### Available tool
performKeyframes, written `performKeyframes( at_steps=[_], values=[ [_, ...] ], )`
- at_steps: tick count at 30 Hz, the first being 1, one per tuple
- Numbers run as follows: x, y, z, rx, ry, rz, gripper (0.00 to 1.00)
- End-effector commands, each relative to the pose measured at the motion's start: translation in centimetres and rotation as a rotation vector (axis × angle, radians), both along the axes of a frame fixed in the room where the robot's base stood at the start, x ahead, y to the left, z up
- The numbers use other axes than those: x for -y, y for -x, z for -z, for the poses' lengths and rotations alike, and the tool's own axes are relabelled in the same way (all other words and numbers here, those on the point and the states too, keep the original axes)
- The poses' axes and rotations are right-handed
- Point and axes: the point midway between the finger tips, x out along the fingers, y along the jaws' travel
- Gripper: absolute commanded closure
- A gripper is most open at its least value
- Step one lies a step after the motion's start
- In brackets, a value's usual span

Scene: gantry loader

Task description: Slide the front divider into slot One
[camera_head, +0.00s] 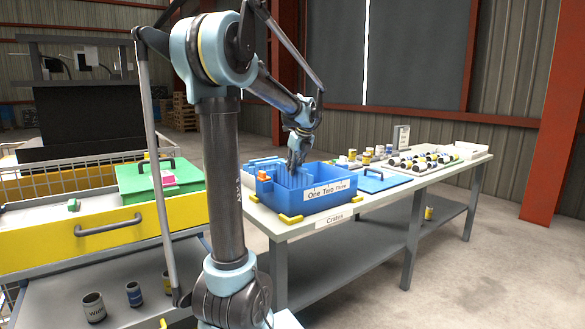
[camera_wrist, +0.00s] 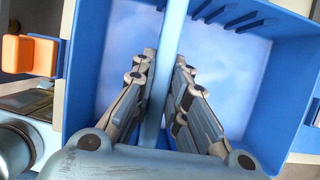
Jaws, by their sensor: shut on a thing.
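The blue crate (camera_head: 340,205) stands on the table with a white label reading "One Two Three" on its near wall. My gripper (camera_head: 297,158) is over the crate's left part, pointing down. In the wrist view, my gripper (camera_wrist: 163,65) is shut on a pale blue divider (camera_wrist: 174,30), seen edge-on between the fingers. The divider is upright inside the crate (camera_wrist: 275,95); its lower edge is hidden, so I cannot tell whether it sits in a slot. Several short dark-blue ribs show at the upper right of the crate interior.
An orange block (camera_wrist: 30,54) is on the crate's outer side. Yellow corner stops (camera_head: 290,219) edge the crate's place, above a "Crates" label (camera_head: 334,218). A blue panel with a handle (camera_head: 372,181) and many cans lie to the right. A green lid (camera_head: 140,181) is at left.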

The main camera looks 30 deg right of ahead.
Motion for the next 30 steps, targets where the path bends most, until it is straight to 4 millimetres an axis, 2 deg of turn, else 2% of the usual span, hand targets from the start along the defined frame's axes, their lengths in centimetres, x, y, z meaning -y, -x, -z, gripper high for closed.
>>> performKeyframes(
  at_steps=[30],
  values=[
    [0.0, 0.0, 2.9, 0.000, 0.000, 0.000, 1.00]
  ],
)
